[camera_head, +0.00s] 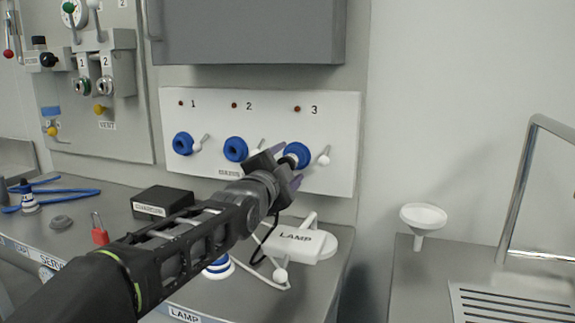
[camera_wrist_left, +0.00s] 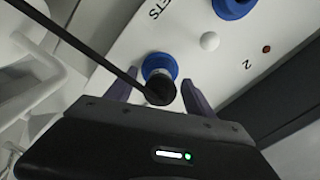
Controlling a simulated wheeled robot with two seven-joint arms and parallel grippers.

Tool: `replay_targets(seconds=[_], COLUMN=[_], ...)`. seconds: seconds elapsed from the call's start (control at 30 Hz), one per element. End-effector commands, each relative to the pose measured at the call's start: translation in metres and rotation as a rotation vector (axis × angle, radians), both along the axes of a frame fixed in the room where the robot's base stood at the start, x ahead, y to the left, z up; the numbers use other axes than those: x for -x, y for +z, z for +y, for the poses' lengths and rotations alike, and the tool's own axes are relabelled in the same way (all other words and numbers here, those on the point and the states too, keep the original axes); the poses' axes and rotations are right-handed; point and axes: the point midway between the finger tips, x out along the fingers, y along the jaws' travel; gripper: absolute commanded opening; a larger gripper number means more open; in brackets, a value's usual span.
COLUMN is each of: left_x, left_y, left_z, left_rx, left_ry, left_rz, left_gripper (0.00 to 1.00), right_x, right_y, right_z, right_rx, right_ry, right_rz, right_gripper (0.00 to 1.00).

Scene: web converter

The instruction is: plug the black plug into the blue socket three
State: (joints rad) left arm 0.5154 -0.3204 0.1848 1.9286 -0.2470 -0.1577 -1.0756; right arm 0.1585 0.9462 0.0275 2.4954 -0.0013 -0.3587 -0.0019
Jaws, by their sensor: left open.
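The blue socket three (camera_head: 299,150) is the rightmost of the blue sockets on the white wall panel. It also shows in the left wrist view (camera_wrist_left: 159,65). The black plug (camera_wrist_left: 160,92) is at this socket, lined up in front of its face, with its black cable (camera_wrist_left: 75,42) running off to the upper left. Whether it is fully seated cannot be told. My left gripper (camera_head: 288,166) is at the socket, its purple fingers open on either side of the plug. In the head view the gripper hides most of the plug. My right gripper is not in view.
Sockets one (camera_head: 183,143) and two (camera_head: 235,149) are to the left, with small white-tipped levers beside the sockets. Below stand a white lamp unit (camera_head: 300,243) and a black box (camera_head: 163,202) on the grey bench. A grey cabinet (camera_head: 250,32) overhangs the panel.

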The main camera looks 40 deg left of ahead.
Motion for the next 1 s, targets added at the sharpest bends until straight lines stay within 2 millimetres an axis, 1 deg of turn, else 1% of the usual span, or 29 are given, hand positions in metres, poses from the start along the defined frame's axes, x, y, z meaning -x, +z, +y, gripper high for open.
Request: replay_targets(seconds=[0.17, 0.4, 0.5, 0.63, 1.0], left_x=[0.020, 0.057, 0.067, 0.071, 0.071], left_y=[0.000, 0.000, 0.000, 0.000, 0.000], left_z=[-0.007, -0.019, -0.022, -0.023, -0.023], left_rx=[0.000, -0.001, -0.001, 0.001, 0.001], left_ry=[-0.001, -0.001, -0.001, 0.000, -0.001], left_rz=[-0.002, -0.003, -0.003, -0.002, -0.001], left_gripper=[0.62, 0.62, 0.62, 0.62, 0.62], right_x=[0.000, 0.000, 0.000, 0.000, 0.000], right_y=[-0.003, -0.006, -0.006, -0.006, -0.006], right_z=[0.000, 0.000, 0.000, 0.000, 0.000], right_rx=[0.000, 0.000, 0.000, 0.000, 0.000], right_ry=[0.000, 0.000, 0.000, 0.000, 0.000], right_rz=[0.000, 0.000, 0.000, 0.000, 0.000], right_gripper=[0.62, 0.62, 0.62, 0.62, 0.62])
